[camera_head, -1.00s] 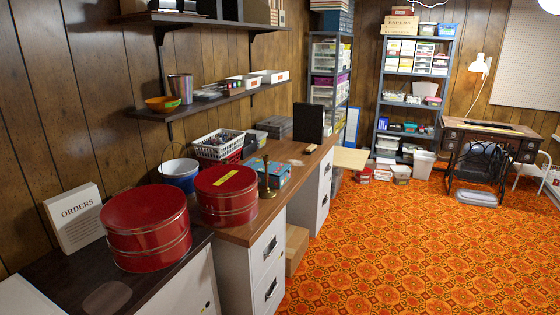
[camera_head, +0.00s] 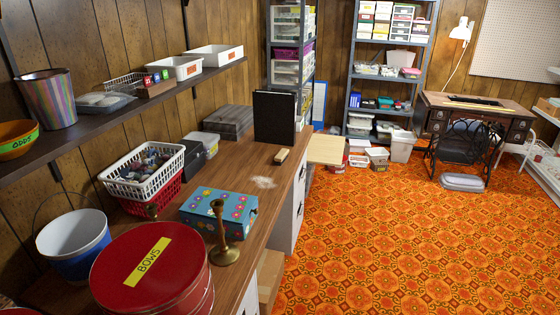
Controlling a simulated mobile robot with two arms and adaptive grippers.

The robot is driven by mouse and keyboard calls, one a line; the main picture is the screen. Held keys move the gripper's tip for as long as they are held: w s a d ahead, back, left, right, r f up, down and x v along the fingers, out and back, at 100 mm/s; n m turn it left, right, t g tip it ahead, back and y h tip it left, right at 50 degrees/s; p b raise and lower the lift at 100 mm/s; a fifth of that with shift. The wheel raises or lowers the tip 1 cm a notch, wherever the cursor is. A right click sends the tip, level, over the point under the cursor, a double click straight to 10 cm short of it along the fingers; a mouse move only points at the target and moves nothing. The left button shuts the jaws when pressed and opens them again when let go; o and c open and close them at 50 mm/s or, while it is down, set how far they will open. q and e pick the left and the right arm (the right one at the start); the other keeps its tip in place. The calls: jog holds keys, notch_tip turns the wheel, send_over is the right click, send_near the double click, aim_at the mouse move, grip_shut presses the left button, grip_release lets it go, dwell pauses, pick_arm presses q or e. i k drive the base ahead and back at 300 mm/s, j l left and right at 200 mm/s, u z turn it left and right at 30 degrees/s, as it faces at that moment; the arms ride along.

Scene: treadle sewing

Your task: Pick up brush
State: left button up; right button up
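A small tan, block-like item (camera_head: 281,156), which looks like the brush, lies on the wooden desk (camera_head: 245,207) near its right edge. It lies just in front of an upright black binder (camera_head: 274,117). A pale, whitish patch (camera_head: 264,182) is on the desktop a little nearer to me. Bristles are too small to make out. Neither of my grippers shows in the head view.
A red tin labelled BOWS (camera_head: 150,270), a brass candlestick (camera_head: 222,235), a flowered blue box (camera_head: 205,211), a blue-and-white bucket (camera_head: 73,243) and a white basket (camera_head: 143,172) stand on the near desk. The patterned orange floor (camera_head: 400,240) to the right is open.

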aim_at(280, 159)
jog(key=i+l+u, duration=0.2)
jog(key=u, duration=0.3)
jog(key=i+l+u, duration=0.2)
jog(key=l+u, duration=0.3)
jog(key=i+l+u, duration=0.1)
jog(key=l+u, duration=0.15)
jog(key=u, duration=0.25)
